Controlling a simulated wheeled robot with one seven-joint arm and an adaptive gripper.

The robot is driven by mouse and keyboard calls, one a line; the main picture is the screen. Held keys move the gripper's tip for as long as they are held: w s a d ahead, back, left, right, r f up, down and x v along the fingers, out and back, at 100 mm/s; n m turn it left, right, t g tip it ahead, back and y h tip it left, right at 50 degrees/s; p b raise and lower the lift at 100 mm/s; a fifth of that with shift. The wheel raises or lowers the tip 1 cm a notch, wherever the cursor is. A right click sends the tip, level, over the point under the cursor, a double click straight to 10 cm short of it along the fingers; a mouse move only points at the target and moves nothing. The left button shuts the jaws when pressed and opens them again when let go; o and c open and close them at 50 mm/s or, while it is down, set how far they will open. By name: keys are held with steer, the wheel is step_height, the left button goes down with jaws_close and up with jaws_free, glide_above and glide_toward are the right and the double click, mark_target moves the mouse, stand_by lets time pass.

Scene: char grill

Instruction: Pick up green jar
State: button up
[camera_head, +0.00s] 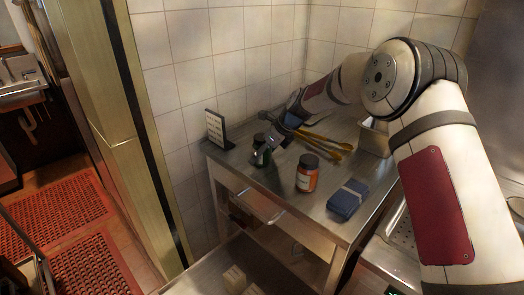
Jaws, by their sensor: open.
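The green jar (261,151) is dark green with a dark lid and stands upright on the left part of the metal table. My gripper (272,143) is at the end of my arm, just right of and behind the jar, close to its upper part. The gripper is open. It is small in this view, and I cannot tell whether its fingers are around the jar or only beside it.
An orange jar (307,174) with a dark lid stands right of the green jar. A folded blue cloth (347,200), yellow-handled tongs (327,141), a small framed sign (217,130) and a metal container (374,138) are on the table (283,203). Tiled wall stands behind.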

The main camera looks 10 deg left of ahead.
steer(key=shift+c, duration=0.2)
steer(key=shift+w, duration=0.1)
steer(key=c, duration=1.5)
